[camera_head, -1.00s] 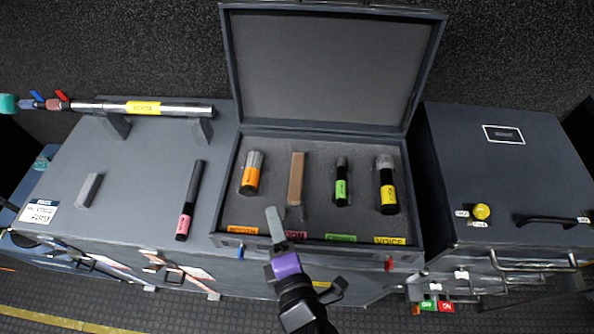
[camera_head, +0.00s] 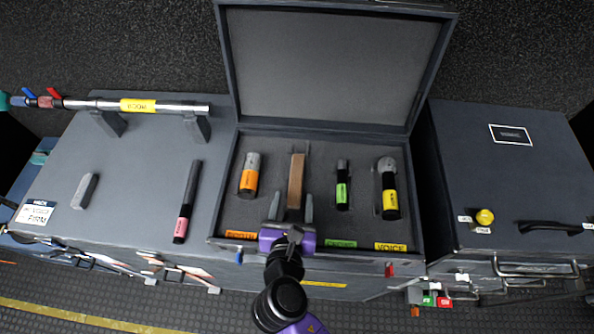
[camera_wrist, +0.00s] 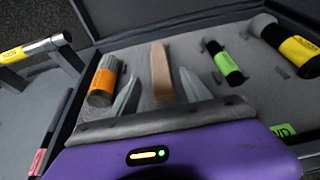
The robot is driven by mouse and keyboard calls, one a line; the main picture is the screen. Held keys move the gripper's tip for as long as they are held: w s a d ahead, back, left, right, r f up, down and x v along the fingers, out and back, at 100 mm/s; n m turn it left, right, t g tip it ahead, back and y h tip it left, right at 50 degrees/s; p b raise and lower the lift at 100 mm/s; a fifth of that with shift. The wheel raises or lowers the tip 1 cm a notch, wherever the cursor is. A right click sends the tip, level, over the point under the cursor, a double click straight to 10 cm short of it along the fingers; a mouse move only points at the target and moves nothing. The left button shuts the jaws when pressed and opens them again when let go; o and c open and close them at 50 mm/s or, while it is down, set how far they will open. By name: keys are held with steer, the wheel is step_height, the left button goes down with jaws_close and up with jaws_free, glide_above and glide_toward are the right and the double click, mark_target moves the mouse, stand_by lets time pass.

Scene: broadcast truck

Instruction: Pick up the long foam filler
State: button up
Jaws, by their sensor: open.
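A long tan-brown block (camera_head: 297,172), which looks like the long foam filler, lies in the open case (camera_head: 224,190) between an orange-labelled microphone (camera_head: 249,178) and a green-labelled one (camera_head: 342,186). In the wrist view the block (camera_wrist: 160,68) is ahead, between the two fingertips in the picture. My gripper (camera_head: 291,208) is open and empty over the front part of the case. Its fingers lie to either side of the block's near end, which they partly crowd in view. I cannot tell the exact height above the foam.
A yellow-labelled microphone (camera_head: 388,188) fills the right slot. On the left case top lie a small grey block (camera_head: 86,191) and a pink-labelled microphone (camera_head: 188,202). A silver tube (camera_head: 165,106) rests on two stands behind. The raised lid (camera_head: 332,65) stands at the back.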

mark_target(296, 179)
steer(key=shift+x, duration=1.85)
steer(key=x, duration=0.5)
steer(key=shift+r+p, duration=0.3)
steer(key=shift+c, duration=0.5)
jaws_close()
steer(key=shift+r, duration=0.1)
